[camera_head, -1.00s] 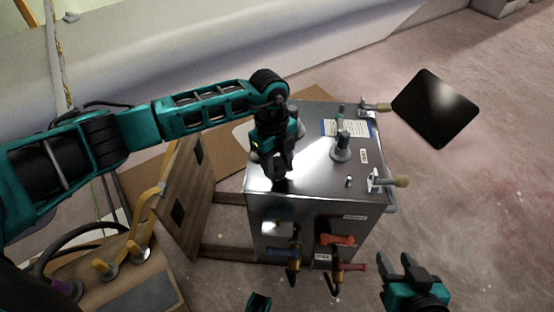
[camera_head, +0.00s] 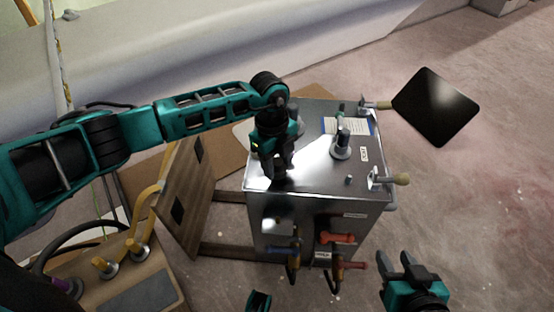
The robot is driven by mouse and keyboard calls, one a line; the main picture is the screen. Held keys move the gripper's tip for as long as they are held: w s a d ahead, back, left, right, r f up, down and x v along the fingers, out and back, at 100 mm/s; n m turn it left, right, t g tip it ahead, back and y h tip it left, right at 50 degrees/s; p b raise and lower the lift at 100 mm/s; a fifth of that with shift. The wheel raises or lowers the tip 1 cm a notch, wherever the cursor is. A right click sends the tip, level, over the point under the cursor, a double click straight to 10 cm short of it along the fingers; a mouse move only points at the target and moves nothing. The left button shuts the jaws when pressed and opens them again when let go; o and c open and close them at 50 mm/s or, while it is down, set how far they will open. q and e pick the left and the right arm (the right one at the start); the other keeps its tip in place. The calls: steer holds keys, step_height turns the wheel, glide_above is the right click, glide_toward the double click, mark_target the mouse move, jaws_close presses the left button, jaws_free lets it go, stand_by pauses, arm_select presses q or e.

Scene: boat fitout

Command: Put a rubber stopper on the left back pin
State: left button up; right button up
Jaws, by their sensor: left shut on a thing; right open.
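My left gripper (camera_head: 277,176) points down over the left front part of the steel box's top (camera_head: 318,176). It is shut on a small dark thing between its fingertips, too small and dark to make out clearly; it may be a rubber stopper. A small pin (camera_head: 348,180) stands at the right front of the top. The left back of the top is hidden behind my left arm and gripper, so I cannot see a pin there. My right gripper (camera_head: 393,262) is open and empty, right of the box and in front of it.
A dark-capped fitting (camera_head: 342,146) and a paper label sheet (camera_head: 338,126) are on the box top. Wooden-handled levers (camera_head: 398,178) stick out at its right. Red-handled valves (camera_head: 338,238) are on its front. A wooden panel (camera_head: 176,205) leans at the left. A black plate (camera_head: 436,108) is at the upper right.

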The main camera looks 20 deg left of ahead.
arm_select(q)
steer(key=shift+f, duration=0.3)
stand_by(0.4)
steer(key=shift+f, duration=0.45)
steer(key=o, duration=1.1)
steer(key=shift+o, duration=0.3)
